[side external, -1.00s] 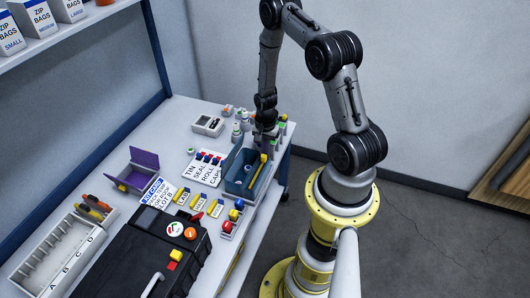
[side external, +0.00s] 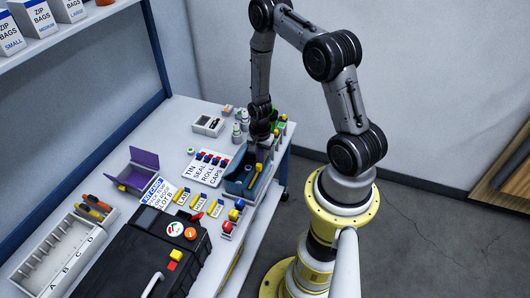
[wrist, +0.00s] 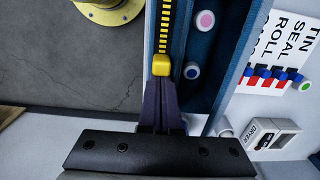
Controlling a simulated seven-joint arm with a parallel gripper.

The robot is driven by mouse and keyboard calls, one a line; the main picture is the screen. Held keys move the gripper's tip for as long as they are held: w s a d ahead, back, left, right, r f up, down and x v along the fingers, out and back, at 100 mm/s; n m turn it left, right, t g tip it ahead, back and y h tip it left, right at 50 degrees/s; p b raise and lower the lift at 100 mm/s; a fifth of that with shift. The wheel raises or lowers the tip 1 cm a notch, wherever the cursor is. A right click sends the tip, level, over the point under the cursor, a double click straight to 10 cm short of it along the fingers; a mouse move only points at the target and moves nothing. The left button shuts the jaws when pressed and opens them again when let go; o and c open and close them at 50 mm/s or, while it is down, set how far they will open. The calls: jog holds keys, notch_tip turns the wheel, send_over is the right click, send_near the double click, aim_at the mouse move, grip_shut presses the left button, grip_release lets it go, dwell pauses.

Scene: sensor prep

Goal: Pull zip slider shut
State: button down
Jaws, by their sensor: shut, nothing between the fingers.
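The zip slider is a yellow block (wrist: 162,66) on a yellow zip track with black marks (wrist: 166,25) in the wrist view. The track runs along one edge of a blue open pouch or box (wrist: 227,50), which also shows in the side view (side external: 234,187). My gripper (wrist: 161,80) has its dark fingers together, with their tips right at the slider. The slider lies at the fingertips, not between them; whether they touch it I cannot tell. In the side view my gripper (side external: 257,158) is low over the box's far end and partly hides the track.
Pink-topped (wrist: 205,20) and blue-topped (wrist: 192,71) pieces sit inside the box. A printed card with coloured caps (side external: 206,168) lies left of it, and a dryer unit (side external: 208,125) stands behind. Small bottles stand close to my gripper. The table's edge is near the box's right side.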

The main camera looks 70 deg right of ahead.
aim_at(254, 180)
jog(key=shift+a, duration=3.6)
jog(key=shift+d, duration=0.5)
notch_tip(254, 180, up, 7)
jog(key=shift+a, duration=0.1)
